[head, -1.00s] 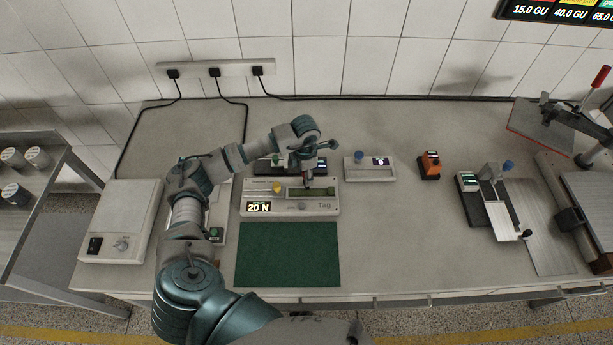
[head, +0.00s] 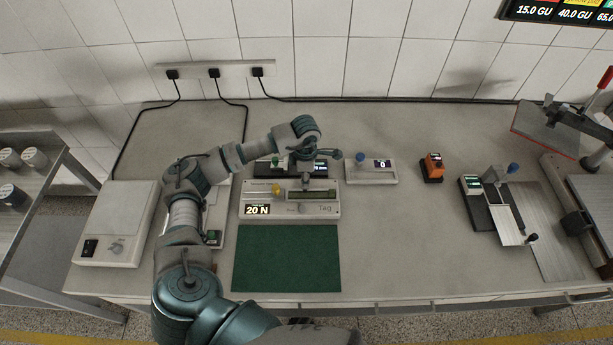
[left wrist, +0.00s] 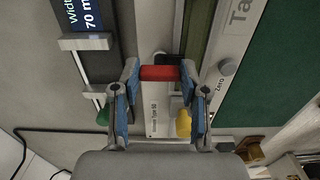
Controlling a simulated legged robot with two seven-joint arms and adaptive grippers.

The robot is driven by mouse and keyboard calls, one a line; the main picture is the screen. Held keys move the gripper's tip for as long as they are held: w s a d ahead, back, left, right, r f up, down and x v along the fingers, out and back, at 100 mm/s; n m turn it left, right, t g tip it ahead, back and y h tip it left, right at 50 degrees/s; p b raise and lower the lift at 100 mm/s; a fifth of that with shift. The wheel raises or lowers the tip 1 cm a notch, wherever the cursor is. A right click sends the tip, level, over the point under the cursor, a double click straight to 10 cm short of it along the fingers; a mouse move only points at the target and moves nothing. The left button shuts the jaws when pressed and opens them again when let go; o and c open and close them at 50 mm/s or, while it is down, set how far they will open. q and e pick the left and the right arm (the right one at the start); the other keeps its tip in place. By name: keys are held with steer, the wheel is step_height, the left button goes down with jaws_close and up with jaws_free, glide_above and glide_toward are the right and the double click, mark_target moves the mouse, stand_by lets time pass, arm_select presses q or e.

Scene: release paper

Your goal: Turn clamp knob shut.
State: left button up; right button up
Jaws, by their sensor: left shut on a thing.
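My left gripper (head: 305,181) is over the grey tester (head: 290,210) marked Tag, whose display reads 20 N. In the left wrist view its blue-lined fingers (left wrist: 160,73) are shut on a short red cylinder (left wrist: 160,73), which looks like the clamp knob and spans the gap between them. The knob is above the tester's face, beside its dark green strip (left wrist: 199,30). Its mount is mostly hidden, and I cannot tell how far it is turned. In the head view the wrist hides the knob. My right gripper is not in view.
A yellow knob (head: 276,189) stands on the tester. Behind it is a dark unit with a display (head: 320,168). A green mat (head: 287,258) lies clear in front.

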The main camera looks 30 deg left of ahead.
arm_select(q)
steer(key=shift+a, duration=0.15)
steer(key=o, duration=1.1)
steer(key=shift+r, duration=0.1)
steer(key=shift+o, duration=0.2)
steer(key=shift+a, duration=0.1)
steer(key=shift+r, duration=0.25)
step_height(320, 180, up, 11)
steer(key=shift+a+r, duration=0.1)
